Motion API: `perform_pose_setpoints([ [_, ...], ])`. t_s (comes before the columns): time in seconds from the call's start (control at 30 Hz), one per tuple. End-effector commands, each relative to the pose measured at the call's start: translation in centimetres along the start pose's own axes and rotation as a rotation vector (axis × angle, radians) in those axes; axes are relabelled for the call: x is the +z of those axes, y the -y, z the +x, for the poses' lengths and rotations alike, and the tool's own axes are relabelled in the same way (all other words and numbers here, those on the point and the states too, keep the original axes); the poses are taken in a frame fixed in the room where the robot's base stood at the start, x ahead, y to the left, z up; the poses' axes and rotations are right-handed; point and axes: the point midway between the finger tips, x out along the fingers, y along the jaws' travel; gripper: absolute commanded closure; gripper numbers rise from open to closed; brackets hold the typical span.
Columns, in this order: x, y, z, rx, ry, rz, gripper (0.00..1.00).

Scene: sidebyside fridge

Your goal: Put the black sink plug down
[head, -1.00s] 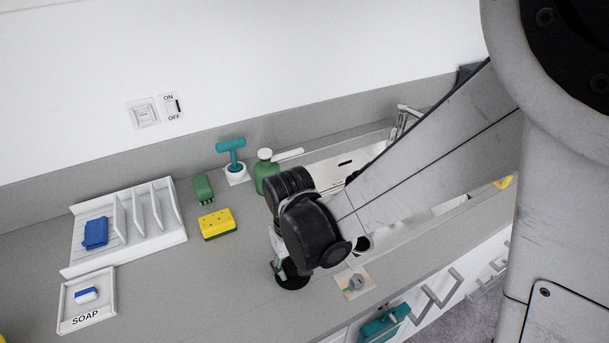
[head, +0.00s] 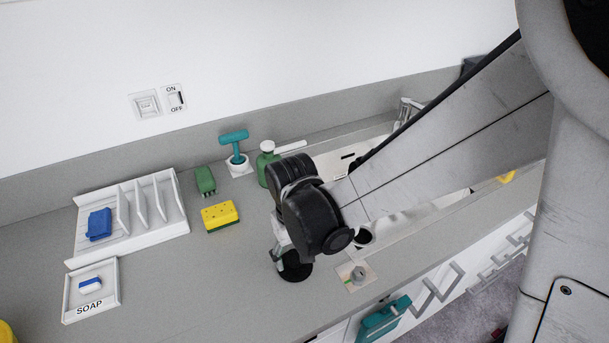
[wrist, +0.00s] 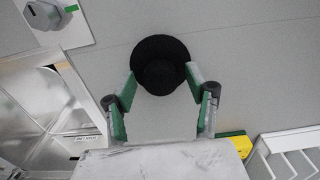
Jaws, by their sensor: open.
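The black sink plug (head: 294,268) is a round dark disc with a raised knob, resting on the grey counter just left of the sink. In the wrist view the plug (wrist: 160,47) lies at the top centre, its knob towards my gripper. My gripper (wrist: 163,84) is open, its two green-and-grey fingers parted on either side of the knob. Whether either finger touches the plug I cannot tell. In the head view my gripper (head: 281,253) is directly above the plug, partly hidden by my dark wrist.
A grey knob on a plate (head: 357,274) is right of the plug. The sink (head: 385,232) lies beyond it, partly behind my arm. A yellow sponge (head: 220,216), a white rack (head: 150,212) and a soap tray (head: 91,300) are to the left. Bare counter lies between.

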Motion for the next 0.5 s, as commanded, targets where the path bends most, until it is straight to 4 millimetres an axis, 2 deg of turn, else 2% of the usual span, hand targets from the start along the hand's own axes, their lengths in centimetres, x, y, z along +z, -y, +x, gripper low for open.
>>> perform_pose_setpoints([
  [0.5,0.3,0.1,-8.5,0.000,0.000,-0.002,0.49],
])
